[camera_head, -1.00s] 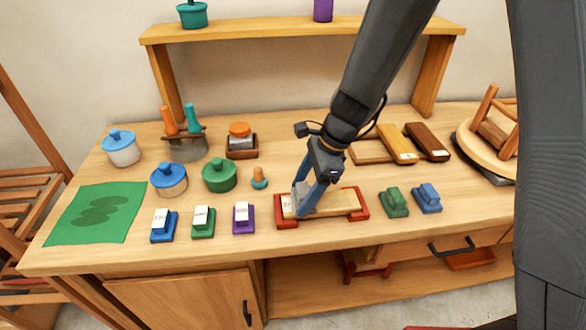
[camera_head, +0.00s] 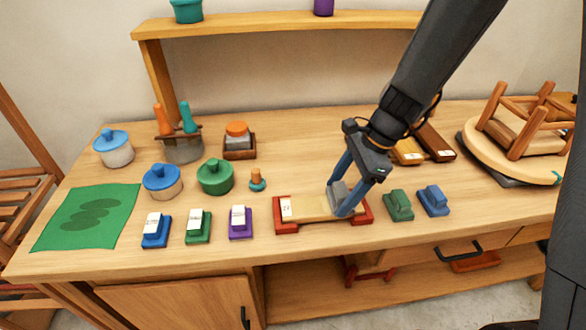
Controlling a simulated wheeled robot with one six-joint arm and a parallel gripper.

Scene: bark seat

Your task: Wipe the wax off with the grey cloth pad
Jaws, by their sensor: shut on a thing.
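My gripper (camera_head: 347,200) is shut on a grey cloth pad (camera_head: 338,191) at the right part of a pale wooden board (camera_head: 309,207). The pad appears to rest on the board's top, though the fingers hide part of it. The board lies in a red holder (camera_head: 283,225) with red ends, near the front of the bench. A small white label (camera_head: 286,207) shows at the board's left end. I cannot make out wax on the board at this size.
Green (camera_head: 399,205) and blue (camera_head: 433,200) blocks stand close right of the holder. A purple block (camera_head: 240,222) and a small orange-topped peg (camera_head: 257,181) stand left. Lidded pots, including a green one (camera_head: 215,177), are further left. A stool (camera_head: 523,125) lies upturned at the right.

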